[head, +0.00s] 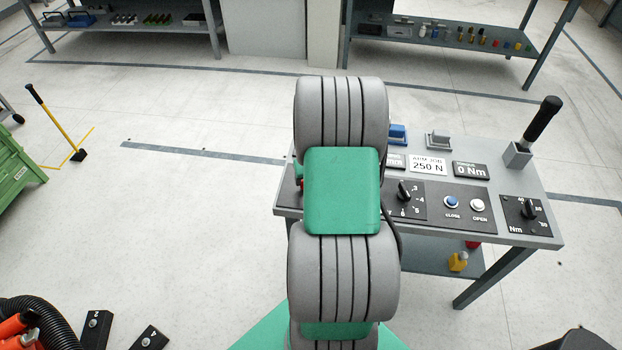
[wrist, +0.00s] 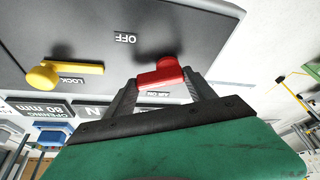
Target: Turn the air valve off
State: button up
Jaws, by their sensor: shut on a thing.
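The handle points nearer to the "AIR ON" label than to "OFF". In the head view my arm hides the gripper and most of the valve; a small bit of red shows at the arm's left edge.
A yellow lever (wrist: 62,73) marked "LOCK" sits on the same panel beside the valve. In the head view the bench (head: 545,232) carries a dial (head: 404,192), CLOSE (head: 451,202) and OPEN (head: 478,205) buttons, and a black-handled tool (head: 542,120).

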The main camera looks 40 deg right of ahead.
jog(key=m, duration=0.1)
jog(key=m+h+b, duration=0.1)
jog(key=m, duration=0.1)
jog(key=m+g, duration=0.1)
jog(key=shift+s+a+m, duration=0.15)
jog(key=shift+a+m, duration=0.15)
dwell(0.5)
jog(key=o, duration=1.4)
jog(key=b+v, duration=0.1)
jog(key=v, duration=0.6)
jog(key=shift+s+a+r, duration=0.1)
jog(key=shift+a+r, duration=0.2)
jog(key=shift+r, duration=0.05)
